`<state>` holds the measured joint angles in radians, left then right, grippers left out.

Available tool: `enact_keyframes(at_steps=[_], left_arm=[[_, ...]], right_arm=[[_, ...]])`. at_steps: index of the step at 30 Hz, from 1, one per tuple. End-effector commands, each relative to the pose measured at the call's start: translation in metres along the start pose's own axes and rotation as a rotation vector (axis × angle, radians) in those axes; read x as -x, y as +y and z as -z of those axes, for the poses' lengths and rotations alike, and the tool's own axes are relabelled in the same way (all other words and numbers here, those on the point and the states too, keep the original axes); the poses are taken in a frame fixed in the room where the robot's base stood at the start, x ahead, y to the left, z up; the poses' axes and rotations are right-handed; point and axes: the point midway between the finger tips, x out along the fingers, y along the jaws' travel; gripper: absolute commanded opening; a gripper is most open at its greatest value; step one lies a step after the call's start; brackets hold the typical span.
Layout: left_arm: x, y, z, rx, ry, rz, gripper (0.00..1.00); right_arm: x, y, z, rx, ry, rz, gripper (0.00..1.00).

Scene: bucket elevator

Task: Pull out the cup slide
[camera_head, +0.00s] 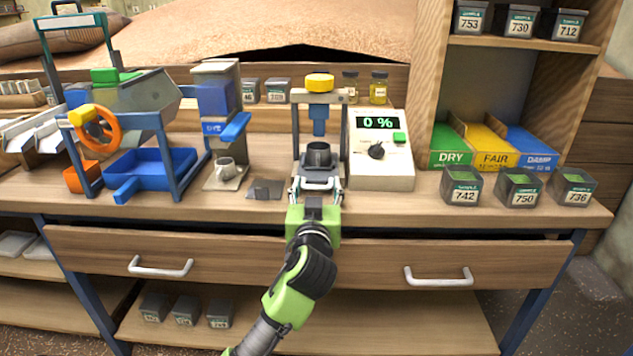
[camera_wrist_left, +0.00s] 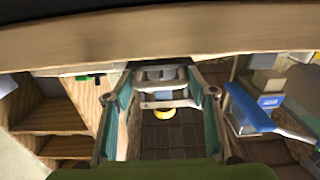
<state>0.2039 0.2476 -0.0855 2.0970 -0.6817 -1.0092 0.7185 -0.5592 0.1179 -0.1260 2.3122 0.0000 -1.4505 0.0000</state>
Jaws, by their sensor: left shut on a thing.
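The cup slide (camera_head: 318,184) is at the front of a small press-like stand with a yellow knob (camera_head: 320,80) on top, in the middle of the workbench. It has a pale handle at its front, and a dark cup (camera_head: 319,154) sits upright above it, under the blue plunger (camera_head: 319,121). My left gripper (camera_head: 317,192) reaches in from the front and is shut on the cup slide's handle. In the left wrist view my fingers (camera_wrist_left: 160,80) stand on both sides of the slide's front. The exact finger contact is small and partly hidden. My right gripper is not in view.
A white meter box (camera_head: 381,150) reading 0 % stands just right of the stand. Dark sample boxes (camera_head: 461,187) stand right. Drawers with handles (camera_head: 160,267) lie below the bench edge.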

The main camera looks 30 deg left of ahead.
Motion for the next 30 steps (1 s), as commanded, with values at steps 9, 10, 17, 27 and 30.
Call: enact_keyframes(at_steps=[9, 10, 17, 27, 30], left_arm=[[0.051, 0.002, 0.002, 0.006, 0.003, -0.008, 0.13], [0.054, 0.002, 0.001, 0.006, 0.002, -0.007, 0.13], [0.059, 0.001, 0.003, 0.002, 0.006, -0.005, 0.13], [0.059, 0.001, 0.003, 0.002, 0.006, -0.003, 0.57], [0.059, 0.000, 0.003, 0.002, 0.006, -0.002, 0.57]], right_arm=[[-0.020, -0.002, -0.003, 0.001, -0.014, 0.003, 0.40], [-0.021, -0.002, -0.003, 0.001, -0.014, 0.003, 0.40], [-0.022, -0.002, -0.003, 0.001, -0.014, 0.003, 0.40], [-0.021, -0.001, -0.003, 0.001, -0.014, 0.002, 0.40], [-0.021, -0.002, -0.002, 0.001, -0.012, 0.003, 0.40]])
